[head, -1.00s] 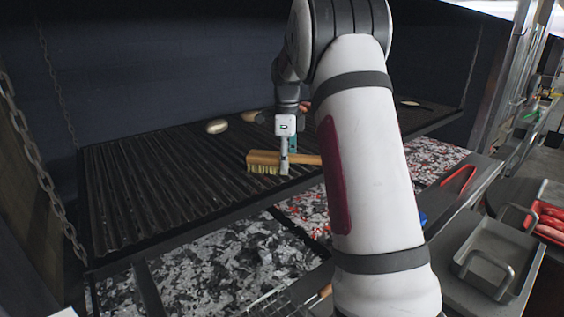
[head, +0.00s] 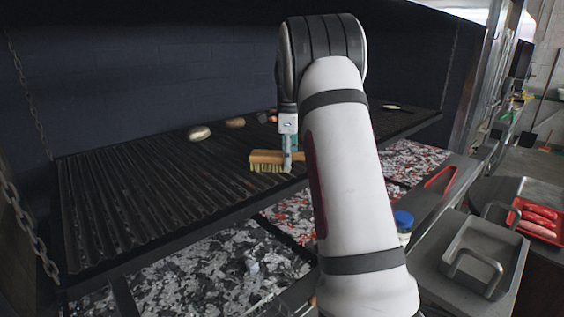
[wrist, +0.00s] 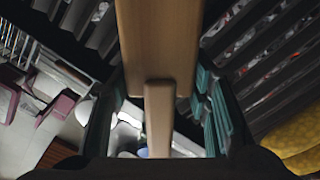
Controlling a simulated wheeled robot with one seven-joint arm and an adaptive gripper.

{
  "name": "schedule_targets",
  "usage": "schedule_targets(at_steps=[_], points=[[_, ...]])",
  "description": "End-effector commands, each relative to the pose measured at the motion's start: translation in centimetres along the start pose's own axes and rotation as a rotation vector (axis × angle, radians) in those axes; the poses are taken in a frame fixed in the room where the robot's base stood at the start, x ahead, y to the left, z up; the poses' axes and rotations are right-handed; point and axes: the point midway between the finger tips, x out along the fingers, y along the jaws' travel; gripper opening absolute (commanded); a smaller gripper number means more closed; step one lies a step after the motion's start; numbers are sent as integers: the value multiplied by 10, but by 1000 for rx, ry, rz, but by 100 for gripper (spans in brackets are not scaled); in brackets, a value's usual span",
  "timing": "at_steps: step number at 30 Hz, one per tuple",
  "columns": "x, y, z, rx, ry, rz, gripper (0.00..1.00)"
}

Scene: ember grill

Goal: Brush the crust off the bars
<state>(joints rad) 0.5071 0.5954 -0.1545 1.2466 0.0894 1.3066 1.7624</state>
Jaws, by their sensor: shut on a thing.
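A brush (head: 262,156) with a wooden back and pale yellow bristles is held at the front part of the dark grill bars (head: 150,195), bristles down. I cannot tell whether the bristles touch the bars. My gripper (head: 288,160) is shut on the brush. In the wrist view the wooden brush (wrist: 158,45) runs between the teal-padded fingers of my gripper (wrist: 165,100), with dark bars on both sides. I cannot make out crust on the bars.
Several food pieces, including a pale round one (head: 199,133), lie towards the back of the grill. Grey and red embers (head: 225,258) lie below. At right are red tongs (head: 440,177), a metal pan (head: 486,250), a blue-capped container (head: 404,220) and a red tray (head: 540,222).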

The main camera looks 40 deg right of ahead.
Motion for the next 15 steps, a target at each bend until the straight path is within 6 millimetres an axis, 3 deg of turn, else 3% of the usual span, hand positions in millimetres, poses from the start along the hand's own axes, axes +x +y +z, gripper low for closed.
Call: schedule_targets(at_steps=[15], points=[[4,-17,16,-2,-1,-1,22]])
